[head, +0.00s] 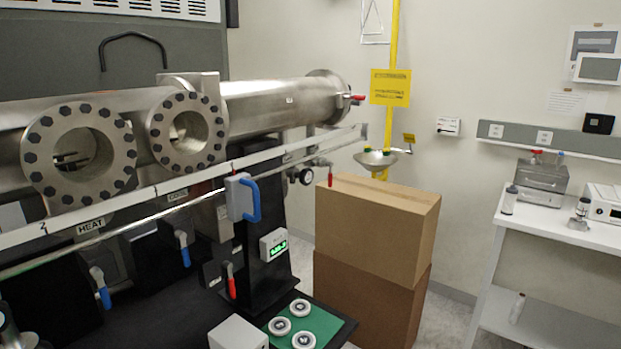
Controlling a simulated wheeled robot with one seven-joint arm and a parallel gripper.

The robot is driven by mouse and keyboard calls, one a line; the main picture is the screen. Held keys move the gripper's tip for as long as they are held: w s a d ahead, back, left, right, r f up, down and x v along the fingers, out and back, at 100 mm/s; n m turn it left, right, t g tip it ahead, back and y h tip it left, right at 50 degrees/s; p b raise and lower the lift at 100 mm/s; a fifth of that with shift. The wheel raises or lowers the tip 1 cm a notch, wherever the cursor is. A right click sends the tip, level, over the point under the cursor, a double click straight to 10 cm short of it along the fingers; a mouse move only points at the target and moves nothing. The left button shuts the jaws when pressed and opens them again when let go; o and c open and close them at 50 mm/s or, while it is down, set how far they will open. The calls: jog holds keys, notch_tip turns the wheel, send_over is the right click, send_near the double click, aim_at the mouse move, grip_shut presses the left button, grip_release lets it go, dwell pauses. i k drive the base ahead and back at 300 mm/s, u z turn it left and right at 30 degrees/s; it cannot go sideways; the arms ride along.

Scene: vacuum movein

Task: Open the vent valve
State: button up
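A steel vacuum chamber (265,105) with two round bolted flange ports runs across the left and middle. Several lever handles show: a red one (357,98) at the chamber's right end, a red one (331,176) hanging on the pipe beside the boxes, and a red one (231,280) lower down in front of the dark stand. Blue levers (183,248) hang at the lower left, with another (102,290) further left. I see no readable vent label, so I cannot tell which lever is the vent valve. My gripper is not in view.
Two stacked cardboard boxes (372,235) stand right of the chamber. A rail (190,180) crosses in front of it. A green mat (322,322) with white round parts lies at the bottom. A white bench (570,230) stands right; some floor shows between boxes and bench.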

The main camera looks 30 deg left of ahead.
aim_at(329, 164)
jog(key=u, duration=0.65)
jog(key=i, duration=1.35)
jog(key=u, duration=2.2)
